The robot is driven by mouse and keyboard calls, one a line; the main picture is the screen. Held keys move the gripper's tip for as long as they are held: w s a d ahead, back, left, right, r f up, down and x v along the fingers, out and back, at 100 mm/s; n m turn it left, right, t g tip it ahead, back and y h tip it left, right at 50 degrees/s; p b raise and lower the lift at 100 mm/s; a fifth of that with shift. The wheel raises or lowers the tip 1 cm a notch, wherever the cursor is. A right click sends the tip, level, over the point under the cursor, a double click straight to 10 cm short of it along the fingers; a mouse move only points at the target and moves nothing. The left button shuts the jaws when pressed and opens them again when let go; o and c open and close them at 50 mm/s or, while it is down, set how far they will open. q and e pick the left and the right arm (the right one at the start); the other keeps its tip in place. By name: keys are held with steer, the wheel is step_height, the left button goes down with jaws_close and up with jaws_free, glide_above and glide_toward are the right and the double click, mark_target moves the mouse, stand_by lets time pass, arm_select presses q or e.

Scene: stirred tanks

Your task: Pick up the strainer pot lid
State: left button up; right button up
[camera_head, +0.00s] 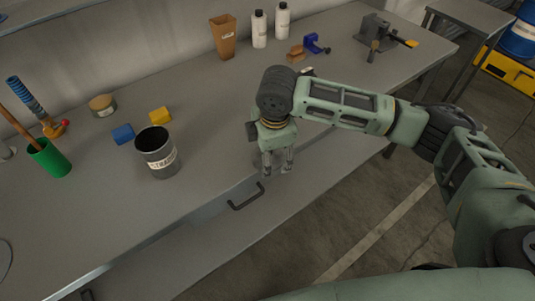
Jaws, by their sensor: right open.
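My right gripper (278,168) points down over the front edge of the grey workbench (215,120), its two fingers apart and nothing visible between them. A dark open pot (160,162) with a pale label stands upright on the bench, to the left of the gripper and apart from it. I cannot make out the strainer pot lid for certain. A thin round outline (4,258) shows at the left picture edge, cut off, and I cannot tell what it is. A small greyish patch beside the fingers is too unclear to name. My left gripper is not in view.
Blue (123,134) and yellow (160,116) blocks, a tin (102,105) and a green cup (50,158) stand left. A brown tapered container (223,37) and white bottles (259,29) stand at the back. A drawer handle (246,197) sits below the front edge.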

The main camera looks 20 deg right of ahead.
steer(key=shift+w+f, duration=0.1)
steer(key=shift+f, duration=0.65)
steer(key=shift+c, duration=0.5)
steer(key=c, duration=1.1)
